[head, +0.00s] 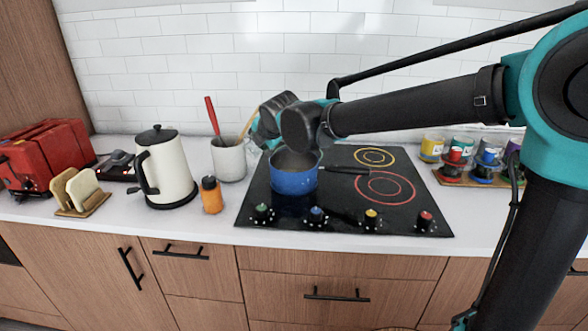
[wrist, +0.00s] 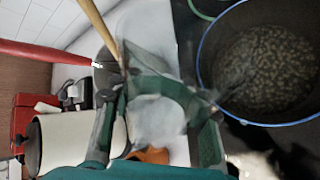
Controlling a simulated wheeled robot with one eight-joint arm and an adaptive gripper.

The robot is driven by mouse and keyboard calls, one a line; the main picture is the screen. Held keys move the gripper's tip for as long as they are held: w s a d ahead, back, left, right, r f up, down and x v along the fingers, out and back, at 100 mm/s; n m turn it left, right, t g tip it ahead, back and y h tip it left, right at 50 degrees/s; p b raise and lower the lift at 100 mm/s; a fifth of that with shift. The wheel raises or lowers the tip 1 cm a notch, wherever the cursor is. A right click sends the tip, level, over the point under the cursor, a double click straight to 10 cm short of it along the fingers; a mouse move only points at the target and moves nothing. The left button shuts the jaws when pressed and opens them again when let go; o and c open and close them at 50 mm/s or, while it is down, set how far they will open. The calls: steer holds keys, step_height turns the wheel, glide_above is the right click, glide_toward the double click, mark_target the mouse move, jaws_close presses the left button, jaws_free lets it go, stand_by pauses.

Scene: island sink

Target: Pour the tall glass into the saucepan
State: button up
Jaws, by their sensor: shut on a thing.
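The blue saucepan (head: 293,183) stands on the left part of the black cooktop, its dark handle pointing right. In the wrist view the saucepan (wrist: 199,62) is at the right, with brownish, grainy contents inside. My gripper (head: 264,128) is above and just left of the saucepan. In the wrist view my gripper (wrist: 162,108) is shut on the clear tall glass (wrist: 160,85), whose far end lies toward the pan's rim. The glass looks tilted. Its contents are hard to make out, and in the head view my gripper mostly hides it.
A grey utensil crock (head: 229,160) with a red-handled tool stands close left of my gripper. A white kettle (head: 165,170), an orange bottle (head: 211,195) and a red toaster (head: 45,152) are farther left. Cups on a wooden tray (head: 447,178) stand right. The cooktop's right half (head: 400,210) is clear.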

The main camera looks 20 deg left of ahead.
steer(key=n+t+h+b, duration=0.1)
steer(key=t, duration=0.1)
steer(key=f+n+t+h+b, duration=0.1)
steer(key=n+t+b, duration=0.1)
steer(key=n+t+h+b, duration=0.1)
steer(key=n+h, duration=0.1)
steer(key=shift+s+a+f+t+b, duration=0.35)
steer(key=shift+a+f+t, duration=0.05)
